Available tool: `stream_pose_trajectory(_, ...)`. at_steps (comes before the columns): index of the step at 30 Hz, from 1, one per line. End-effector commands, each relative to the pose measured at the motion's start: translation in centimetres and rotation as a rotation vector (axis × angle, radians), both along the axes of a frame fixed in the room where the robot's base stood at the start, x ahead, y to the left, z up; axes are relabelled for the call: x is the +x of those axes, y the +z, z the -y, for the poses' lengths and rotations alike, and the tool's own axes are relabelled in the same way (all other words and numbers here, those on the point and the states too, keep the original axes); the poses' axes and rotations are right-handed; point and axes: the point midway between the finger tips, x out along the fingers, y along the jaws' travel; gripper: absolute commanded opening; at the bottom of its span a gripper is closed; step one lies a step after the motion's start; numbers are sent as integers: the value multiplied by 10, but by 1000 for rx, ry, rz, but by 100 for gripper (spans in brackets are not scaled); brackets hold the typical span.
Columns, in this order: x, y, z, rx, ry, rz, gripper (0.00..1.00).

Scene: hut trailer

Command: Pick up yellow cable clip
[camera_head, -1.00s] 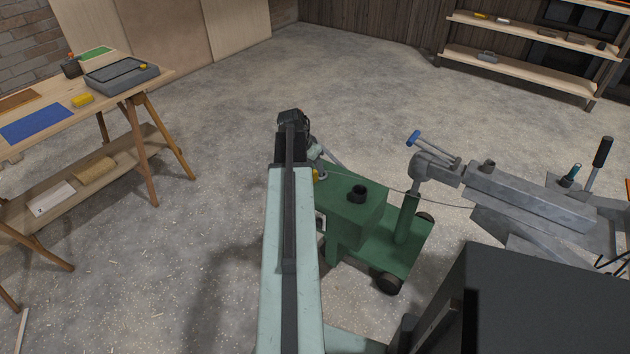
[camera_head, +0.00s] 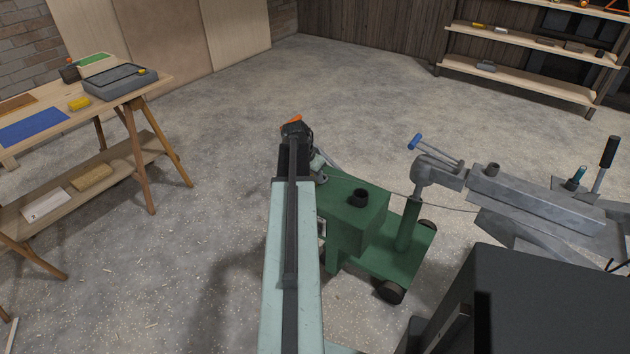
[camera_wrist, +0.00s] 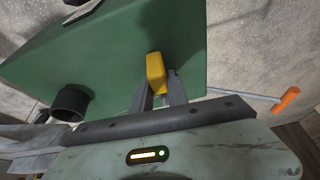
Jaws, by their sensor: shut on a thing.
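The yellow cable clip (camera_wrist: 155,72) is between the two grey fingers of my gripper (camera_wrist: 157,84) in the wrist view. My gripper is shut on it. Behind the clip in that view is the top of the green machine block (camera_wrist: 110,45). In the head view, my arm reaches forward beside the green machine (camera_head: 350,220). My own arm hides the fingers and the clip there.
A black round socket (camera_head: 358,197) stands on the green block. A grey metal machine part with a blue-ended handle (camera_head: 414,141) is to the right. The wooden table (camera_head: 150,85) at left holds a grey tray (camera_head: 118,86) and a yellow block (camera_head: 79,103). Shelves (camera_head: 520,84) stand at back right.

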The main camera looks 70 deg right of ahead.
Motion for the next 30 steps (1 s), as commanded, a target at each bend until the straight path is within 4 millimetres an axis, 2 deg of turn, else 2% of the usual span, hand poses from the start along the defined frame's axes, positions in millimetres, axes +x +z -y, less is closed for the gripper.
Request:
stream_pose_trajectory(4,0,2,0,2,0,1,0)
stream_pose_trajectory(8,1,16,0,2,0,1,0)
stream_pose_trajectory(18,1,86,-1,1,1,0,0)
stream_pose_trajectory(21,1,99,-1,1,1,0,0)
stream_pose_trajectory(30,1,100,-1,1,1,1,0)
